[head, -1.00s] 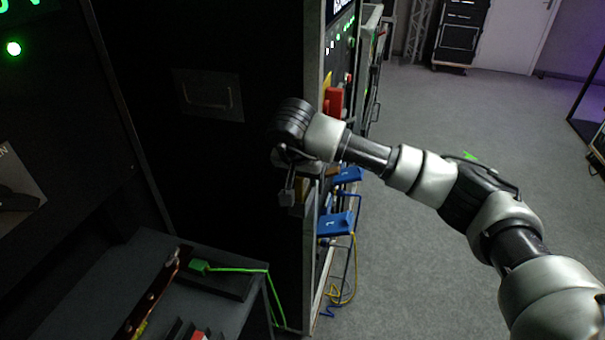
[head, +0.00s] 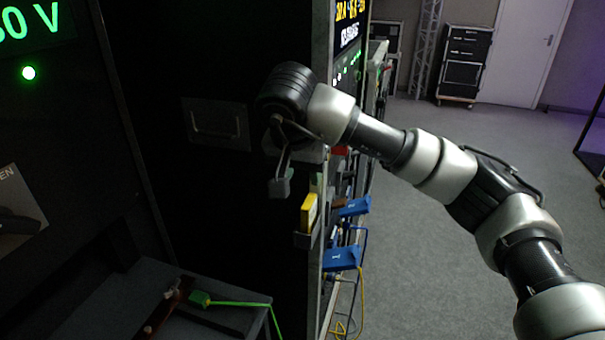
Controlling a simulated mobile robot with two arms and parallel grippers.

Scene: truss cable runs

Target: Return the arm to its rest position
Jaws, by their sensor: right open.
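My right arm comes in from the right edge and reaches across the aisle to the front of the black rack cabinet. Its gripper (head: 280,188) hangs down beside the cabinet's edge, left of a yellow block. Its jaws are open and I see nothing held in them. The wrist hides part of the cabinet front behind it. My left gripper is not in view.
A yellow block (head: 309,213) and blue connectors (head: 342,258) with cables stick out from the rack's side. A green plug (head: 201,298) with a green cable lies on a dark shelf at lower left. Open grey floor (head: 430,270) lies right; a wheeled case (head: 465,62) stands far back.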

